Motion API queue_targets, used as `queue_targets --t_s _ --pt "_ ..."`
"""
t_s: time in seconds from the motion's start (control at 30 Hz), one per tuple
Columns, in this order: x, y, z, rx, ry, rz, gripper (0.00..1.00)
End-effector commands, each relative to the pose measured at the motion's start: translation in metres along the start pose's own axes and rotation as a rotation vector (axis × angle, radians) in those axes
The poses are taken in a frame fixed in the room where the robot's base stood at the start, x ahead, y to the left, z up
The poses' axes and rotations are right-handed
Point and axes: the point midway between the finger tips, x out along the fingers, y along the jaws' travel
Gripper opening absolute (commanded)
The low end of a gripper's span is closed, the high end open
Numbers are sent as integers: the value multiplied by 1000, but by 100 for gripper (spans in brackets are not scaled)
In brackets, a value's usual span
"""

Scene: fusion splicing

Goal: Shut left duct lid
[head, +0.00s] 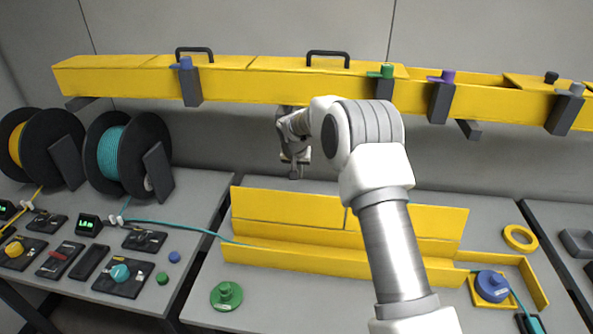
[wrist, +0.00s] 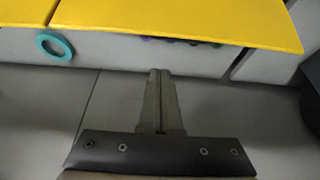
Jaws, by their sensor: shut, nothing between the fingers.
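A long yellow duct (head: 330,261) lies on the middle table, its lids raised along the back. The left lid (head: 287,210) stands up, open; the right lid (head: 425,221) stands open beside it, partly hidden by my arm. My gripper (head: 295,176) points down above the top edge of the left lid, seemingly behind it. It is shut, empty and apart from the lid. In the wrist view my closed fingers (wrist: 158,76) point toward a yellow panel (wrist: 180,18); I cannot tell which part of the duct this is.
A long yellow overhead duct (head: 130,77) with black handles and colored clips crosses above the table. A teal cable (head: 170,224) runs into the duct's left end. A green knob (head: 227,294), a blue spool (head: 491,286) and a yellow ring (head: 518,238) are nearby.

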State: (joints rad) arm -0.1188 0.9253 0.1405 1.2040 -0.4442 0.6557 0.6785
Motion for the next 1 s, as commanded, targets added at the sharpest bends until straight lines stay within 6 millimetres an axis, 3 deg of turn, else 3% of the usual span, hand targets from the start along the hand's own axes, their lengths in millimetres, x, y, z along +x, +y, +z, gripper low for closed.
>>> queue_targets --t_s 0.43,0.7,1.0 --pt "70 0 0 2 -1 0 0" --pt "52 -1 19 -1 0 -1 0" --pt "45 0 31 1 0 0 0"
